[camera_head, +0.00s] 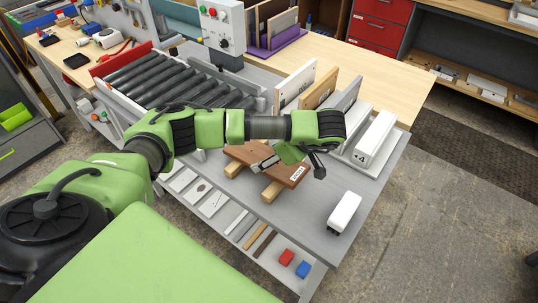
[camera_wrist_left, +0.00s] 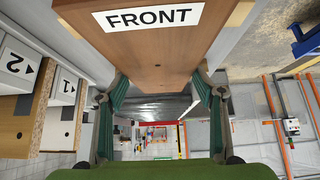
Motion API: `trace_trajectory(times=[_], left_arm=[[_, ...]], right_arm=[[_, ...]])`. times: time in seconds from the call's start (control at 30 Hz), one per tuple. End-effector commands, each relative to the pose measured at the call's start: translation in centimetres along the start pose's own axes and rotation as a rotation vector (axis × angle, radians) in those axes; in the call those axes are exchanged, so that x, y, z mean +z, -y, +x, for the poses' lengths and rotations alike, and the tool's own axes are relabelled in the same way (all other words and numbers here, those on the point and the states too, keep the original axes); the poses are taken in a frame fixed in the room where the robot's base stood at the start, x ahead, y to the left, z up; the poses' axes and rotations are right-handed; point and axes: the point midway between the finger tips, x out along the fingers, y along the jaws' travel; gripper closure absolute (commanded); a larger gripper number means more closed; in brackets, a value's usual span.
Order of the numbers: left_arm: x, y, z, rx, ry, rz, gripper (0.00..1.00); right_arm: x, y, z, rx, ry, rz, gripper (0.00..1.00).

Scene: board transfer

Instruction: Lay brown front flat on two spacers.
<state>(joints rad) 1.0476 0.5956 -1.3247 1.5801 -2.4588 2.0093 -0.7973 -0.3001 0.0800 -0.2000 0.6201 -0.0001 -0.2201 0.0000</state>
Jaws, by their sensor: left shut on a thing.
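The brown front (camera_head: 245,152) is a brown wooden board with a white FRONT label, on the grey table in the head view. It looks about level over two light wooden spacers, a left spacer (camera_head: 233,169) and a right spacer (camera_head: 271,192), whose near ends stick out. I cannot tell whether it touches both. My left gripper (camera_head: 281,157) is shut on the board's edge, coming from above. In the left wrist view the board (camera_wrist_left: 155,55) fills the upper middle, between the fingers (camera_wrist_left: 160,84). My right gripper is not in view.
Upright boards (camera_head: 318,91) and a white block marked 4 (camera_head: 376,139) stand behind and right of the gripper. A white box (camera_head: 344,211) sits at the table's right end. A roller conveyor (camera_head: 150,75) lies behind my arm. The table between board and white box is clear.

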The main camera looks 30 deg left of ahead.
Motion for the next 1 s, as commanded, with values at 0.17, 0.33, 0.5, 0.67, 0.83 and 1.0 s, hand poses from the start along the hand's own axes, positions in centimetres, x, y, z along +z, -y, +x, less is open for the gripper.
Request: trace_trajectory(times=[0.17, 0.33, 0.5, 0.67, 0.83, 1.0], left_arm=[[0.33, -0.02, 0.11, 0.0, -0.021, 0.002, 0.66], [0.73, -0.02, 0.45, -0.001, -0.056, 0.001, 0.66], [0.9, 0.01, 0.6, 0.0, -0.067, 0.001, 0.18], [0.89, 0.01, 0.61, -0.001, -0.066, 0.001, 0.18], [0.93, 0.04, 0.65, -0.001, -0.066, 0.002, 0.39], [0.91, 0.04, 0.64, -0.002, -0.066, 0.001, 0.64]], right_arm=[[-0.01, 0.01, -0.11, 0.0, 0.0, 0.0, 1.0], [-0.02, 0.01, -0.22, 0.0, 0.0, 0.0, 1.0], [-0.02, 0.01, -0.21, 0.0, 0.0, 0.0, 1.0], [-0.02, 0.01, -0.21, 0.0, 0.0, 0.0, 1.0], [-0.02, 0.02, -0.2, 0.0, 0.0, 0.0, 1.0], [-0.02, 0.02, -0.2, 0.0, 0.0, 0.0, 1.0]])
